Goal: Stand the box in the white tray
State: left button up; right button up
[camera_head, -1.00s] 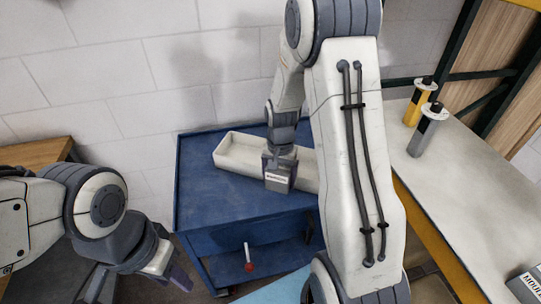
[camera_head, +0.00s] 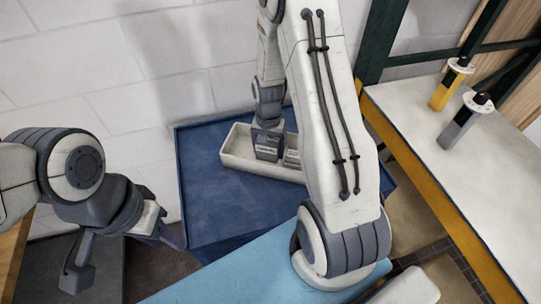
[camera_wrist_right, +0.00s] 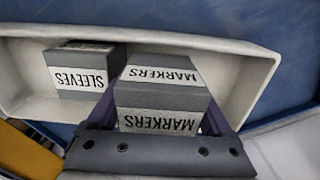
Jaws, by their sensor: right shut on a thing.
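The white tray (camera_head: 226,152) lies on the blue cart top at the wall; it also fills the upper right wrist view (camera_wrist_right: 22,82). My right gripper (camera_head: 268,127) is shut on a grey box with a white MARKERS label (camera_head: 267,150), seen large between the fingers in the right wrist view (camera_wrist_right: 165,97). The box is over or inside the tray; I cannot tell whether it touches the floor. A second grey box, labelled SLEEVES (camera_wrist_right: 84,72), stands in the tray beside it, partly seen in the head view (camera_head: 292,158). My left gripper (camera_head: 165,232) hangs left of the cart, its opening unclear.
The blue cart top (camera_head: 215,205) is bare in front of the tray. A pale bench (camera_head: 425,115) with a yellow-sided holder (camera_head: 450,85) and a grey one (camera_head: 466,122) stands at right. A light blue surface (camera_head: 235,272) lies near the front. My right arm hides part of the tray.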

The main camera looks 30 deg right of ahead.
aim_at(268, 159)
jog(key=shift+f, duration=2.35)
jog(key=shift+f, duration=0.2)
jog(key=o, duration=1.4)
jog(key=shift+o, duration=0.2)
jog(key=shift+r, duration=0.1)
